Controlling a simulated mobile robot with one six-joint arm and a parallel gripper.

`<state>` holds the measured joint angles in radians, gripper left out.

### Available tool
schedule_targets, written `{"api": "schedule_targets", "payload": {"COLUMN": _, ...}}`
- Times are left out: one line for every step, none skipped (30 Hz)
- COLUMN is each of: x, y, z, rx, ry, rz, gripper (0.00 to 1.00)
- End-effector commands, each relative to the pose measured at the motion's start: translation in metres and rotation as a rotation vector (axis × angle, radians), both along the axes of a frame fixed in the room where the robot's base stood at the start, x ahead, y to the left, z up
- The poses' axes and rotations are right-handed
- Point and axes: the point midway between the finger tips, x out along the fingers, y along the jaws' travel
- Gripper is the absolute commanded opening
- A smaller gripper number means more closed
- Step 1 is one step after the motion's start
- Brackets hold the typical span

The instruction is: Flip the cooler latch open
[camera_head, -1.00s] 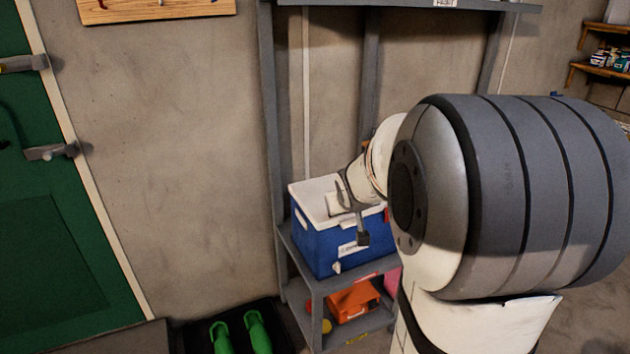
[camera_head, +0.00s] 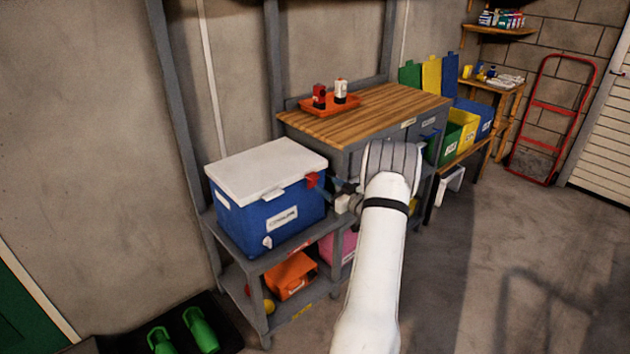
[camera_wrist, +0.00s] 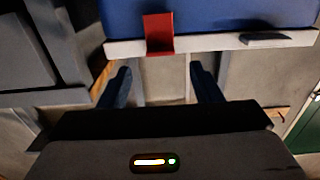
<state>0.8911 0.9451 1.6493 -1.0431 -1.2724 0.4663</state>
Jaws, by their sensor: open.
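The cooler has a blue body (camera_head: 262,222) and a white lid (camera_head: 265,168), and stands on a grey shelf unit. The lid is down. The red latch (camera_head: 312,181) is on the cooler's right end. In the wrist view the latch (camera_wrist: 159,33) lies across the edge of the white lid (camera_wrist: 220,42) and onto the blue body (camera_wrist: 225,14). My gripper (camera_head: 342,189) is just right of the latch, apart from it. Its two fingers (camera_wrist: 164,85) are spread and empty, with the latch beyond them.
A wooden-topped bench (camera_head: 375,112) with an orange tray (camera_head: 330,106) stands behind my gripper. An orange bin (camera_head: 291,275) sits on the shelf below the cooler. Green boots (camera_head: 200,330) stand on a mat at lower left. Floor at right is clear.

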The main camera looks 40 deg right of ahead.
Motion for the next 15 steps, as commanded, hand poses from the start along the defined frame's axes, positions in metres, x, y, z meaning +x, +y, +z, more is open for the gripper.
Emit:
{"api": "schedule_targets", "payload": {"x": 0.006, "y": 0.001, "z": 0.000, "rx": -0.001, "ry": -0.003, "rz": 0.004, "gripper": 0.58}}
{"api": "schedule_targets", "payload": {"x": 0.010, "y": 0.001, "z": 0.001, "rx": -0.001, "ry": -0.003, "rz": 0.004, "gripper": 0.58}}
{"api": "schedule_targets", "payload": {"x": 0.016, "y": 0.002, "z": 0.001, "rx": 0.000, "ry": -0.003, "rz": 0.005, "gripper": 0.58}}
{"api": "schedule_targets", "payload": {"x": 0.021, "y": 0.003, "z": 0.001, "rx": -0.001, "ry": -0.003, "rz": 0.005, "gripper": 0.58}}
{"api": "schedule_targets", "payload": {"x": 0.026, "y": 0.003, "z": 0.001, "rx": -0.001, "ry": -0.003, "rz": 0.004, "gripper": 0.58}}
{"api": "schedule_targets", "payload": {"x": 0.033, "y": 0.004, "z": 0.000, "rx": -0.001, "ry": -0.002, "rz": 0.003, "gripper": 0.58}}
{"api": "schedule_targets", "payload": {"x": 0.038, "y": 0.004, "z": 0.000, "rx": -0.002, "ry": -0.003, "rz": 0.004, "gripper": 0.58}}
{"api": "schedule_targets", "payload": {"x": 0.043, "y": 0.005, "z": 0.000, "rx": -0.001, "ry": -0.002, "rz": 0.004, "gripper": 0.58}}
{"api": "schedule_targets", "payload": {"x": 0.049, "y": 0.005, "z": 0.001, "rx": -0.001, "ry": -0.002, "rz": 0.003, "gripper": 0.58}}
{"api": "schedule_targets", "payload": {"x": 0.053, "y": 0.005, "z": 0.001, "rx": 0.000, "ry": -0.002, "rz": 0.002, "gripper": 0.58}}
{"api": "schedule_targets", "payload": {"x": 0.056, "y": 0.005, "z": 0.000, "rx": 0.000, "ry": -0.002, "rz": 0.002, "gripper": 0.58}}
{"api": "schedule_targets", "payload": {"x": 0.061, "y": 0.005, "z": 0.000, "rx": -0.001, "ry": -0.002, "rz": 0.002, "gripper": 0.58}}
{"api": "schedule_targets", "payload": {"x": 0.064, "y": 0.006, "z": 0.000, "rx": 0.000, "ry": -0.001, "rz": 0.001, "gripper": 0.58}}
{"api": "schedule_targets", "payload": {"x": 0.067, "y": 0.006, "z": 0.000, "rx": -0.001, "ry": -0.001, "rz": 0.001, "gripper": 0.58}}
{"api": "schedule_targets", "payload": {"x": 0.069, "y": 0.006, "z": 0.001, "rx": -0.001, "ry": -0.001, "rz": 0.000, "gripper": 0.58}}
